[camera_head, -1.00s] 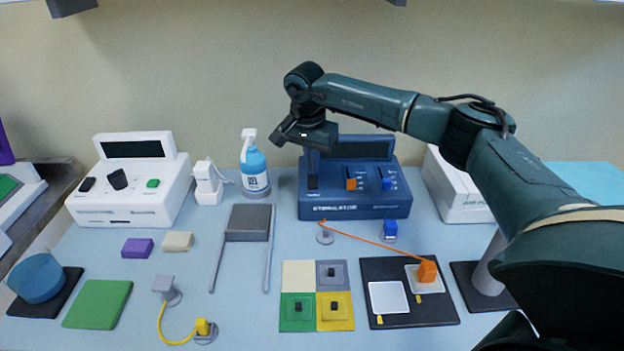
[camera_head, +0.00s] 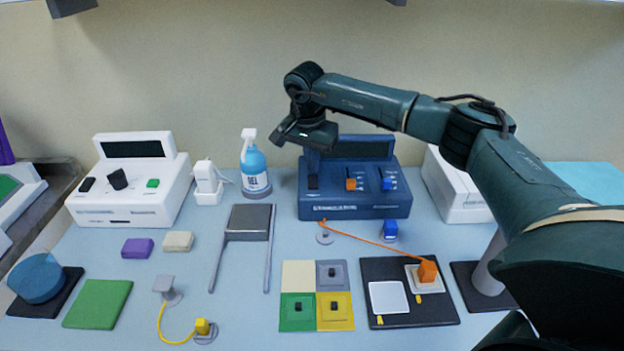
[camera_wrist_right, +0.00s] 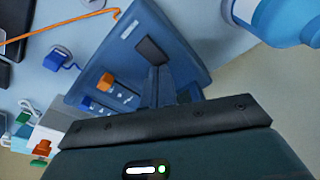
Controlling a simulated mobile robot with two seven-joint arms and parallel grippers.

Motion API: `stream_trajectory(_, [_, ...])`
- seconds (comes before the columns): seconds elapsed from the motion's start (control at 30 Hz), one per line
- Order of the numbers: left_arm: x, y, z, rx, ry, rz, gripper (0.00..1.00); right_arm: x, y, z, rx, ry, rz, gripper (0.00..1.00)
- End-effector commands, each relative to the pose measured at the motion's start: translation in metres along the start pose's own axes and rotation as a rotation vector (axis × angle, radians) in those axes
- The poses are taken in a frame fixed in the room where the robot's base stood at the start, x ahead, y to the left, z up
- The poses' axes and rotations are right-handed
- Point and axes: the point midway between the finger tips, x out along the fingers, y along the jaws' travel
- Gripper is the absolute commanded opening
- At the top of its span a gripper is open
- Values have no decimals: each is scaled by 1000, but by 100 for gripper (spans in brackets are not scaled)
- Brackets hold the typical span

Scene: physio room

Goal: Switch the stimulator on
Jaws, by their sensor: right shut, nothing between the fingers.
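The stimulator (camera_head: 355,206) is a dark blue box at the back of the table, with a dark screen (camera_head: 362,149) on its raised rear part. A black switch (camera_wrist_right: 151,49) is at the left of that top in the head view. My right gripper (camera_wrist_right: 156,88) is shut and empty, pointing down close above the switch. I cannot tell whether the fingertips touch it. The gripper hides part of the screen's left end. My left gripper is not in view.
A white box (camera_head: 455,190) stands close to the right. An orange cable (camera_head: 358,237) runs to a pad on a black mat (camera_head: 410,316) in front.

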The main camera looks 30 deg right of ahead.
Motion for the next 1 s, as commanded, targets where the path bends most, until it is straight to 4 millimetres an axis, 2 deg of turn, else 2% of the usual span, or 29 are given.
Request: stream_trajectory(1.0, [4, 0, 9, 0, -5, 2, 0, 15, 0, 2, 0, 0, 1, 0])
